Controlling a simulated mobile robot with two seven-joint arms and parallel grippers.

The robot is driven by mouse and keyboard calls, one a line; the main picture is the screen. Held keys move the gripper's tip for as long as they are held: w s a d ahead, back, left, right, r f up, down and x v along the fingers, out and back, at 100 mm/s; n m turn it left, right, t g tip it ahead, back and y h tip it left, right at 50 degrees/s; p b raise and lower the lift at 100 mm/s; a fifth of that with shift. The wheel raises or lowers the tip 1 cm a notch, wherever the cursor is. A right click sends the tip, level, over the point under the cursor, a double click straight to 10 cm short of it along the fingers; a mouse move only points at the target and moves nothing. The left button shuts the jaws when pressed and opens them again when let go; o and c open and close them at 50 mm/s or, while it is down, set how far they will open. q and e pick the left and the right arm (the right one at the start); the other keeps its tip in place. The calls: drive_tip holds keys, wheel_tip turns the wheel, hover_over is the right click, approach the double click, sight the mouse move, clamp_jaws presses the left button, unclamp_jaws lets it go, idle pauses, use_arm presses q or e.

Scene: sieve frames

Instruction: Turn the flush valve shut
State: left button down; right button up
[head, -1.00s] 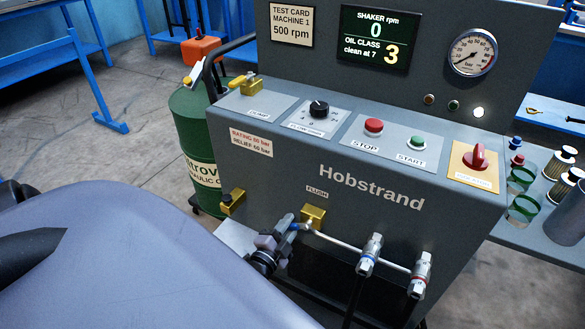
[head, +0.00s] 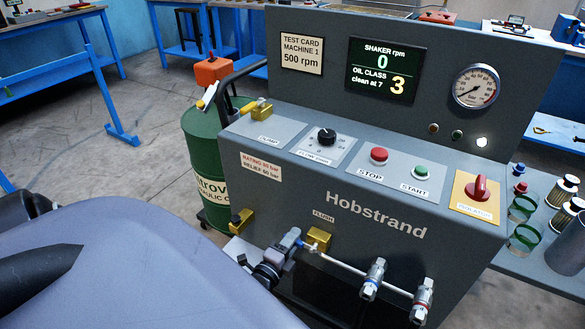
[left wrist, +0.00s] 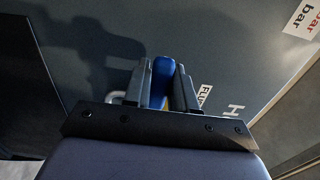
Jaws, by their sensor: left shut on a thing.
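The flush valve (head: 318,238) is a brass block under the FLUSH label, low on the front of the grey Hobstrand machine. My left gripper (head: 292,240) is at its left side, shut on the valve's blue handle. In the left wrist view the blue handle (left wrist: 162,78) stands between the two grey fingers (left wrist: 162,88). In the head view the gripper hides most of the handle, so its exact angle is hard to tell. My right gripper is not in view.
Another brass valve (head: 242,222) sits to the left. A green drum (head: 203,150) stands beside the machine. The pressure gauge (head: 476,87) reads low.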

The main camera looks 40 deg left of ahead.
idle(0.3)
use_arm(q)
drive_tip(key=c, duration=1)
unclamp_jaws()
drive_tip(key=p+v, duration=0.1)
drive_tip(key=v, duration=0.6)
drive_tip(key=shift+s, duration=0.1)
